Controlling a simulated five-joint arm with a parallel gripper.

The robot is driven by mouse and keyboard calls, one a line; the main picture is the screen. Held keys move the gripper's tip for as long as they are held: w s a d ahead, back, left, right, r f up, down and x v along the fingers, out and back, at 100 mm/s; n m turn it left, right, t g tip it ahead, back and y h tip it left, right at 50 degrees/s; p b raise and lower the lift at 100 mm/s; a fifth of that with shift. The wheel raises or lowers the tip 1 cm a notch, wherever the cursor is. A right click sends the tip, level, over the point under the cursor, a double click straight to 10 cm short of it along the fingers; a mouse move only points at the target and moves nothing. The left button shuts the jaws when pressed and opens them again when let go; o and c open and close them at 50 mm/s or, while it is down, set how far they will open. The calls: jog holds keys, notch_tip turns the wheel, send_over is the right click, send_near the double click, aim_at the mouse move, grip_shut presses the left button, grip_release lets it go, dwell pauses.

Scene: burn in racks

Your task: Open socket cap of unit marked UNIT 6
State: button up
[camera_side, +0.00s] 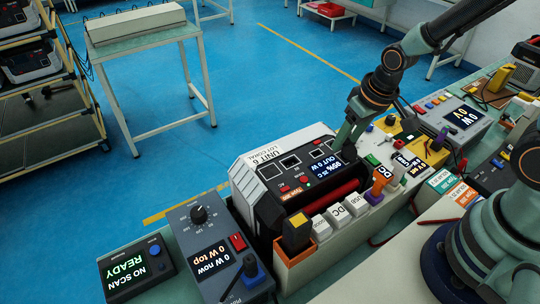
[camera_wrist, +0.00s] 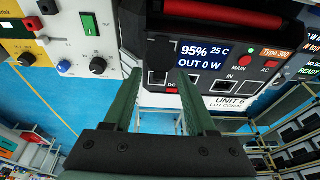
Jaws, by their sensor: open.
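UNIT 6 (camera_side: 243,179) is a white and black power unit with a red handle, upside down in the side view. Its lit screen (camera_wrist: 201,54) reads 95%, 25 C, OUT 0 W in the wrist view. A black piece (camera_wrist: 160,52), which looks like the socket cap, covers the panel left of the screen, above the DC label. It appears closed, though its lower part is hard to make out. My gripper (camera_wrist: 158,76) is open and empty, its two green fingers on either side of the line to that piece. In the side view my gripper (camera_side: 347,148) is at the panel's right end; contact cannot be told.
A dark meter box (camera_side: 212,262) with a knob and a scanner box (camera_side: 137,268) reading READY stand left of the unit. White and coloured connector blocks (camera_side: 338,214) line its near side. Instruments crowd the bench at right. Blue floor lies beyond.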

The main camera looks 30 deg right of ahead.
aim_at(348, 147)
jog(key=v, duration=1.1)
jog(key=shift+r, duration=0.25)
jog(key=shift+s, duration=0.15)
jog(key=shift+c, duration=0.6)
jog(key=w+f+g, duration=0.1)
jog(key=f, duration=0.3)
jog(key=w+f+g, duration=0.1)
jog(key=f, duration=0.3)
jog(key=w+f+g, duration=0.1)
jog(key=f, duration=0.3)
jog(key=shift+w+a+f, duration=0.15)
jog(key=shift+w+f, duration=0.05)
jog(key=shift+f, duration=0.2)
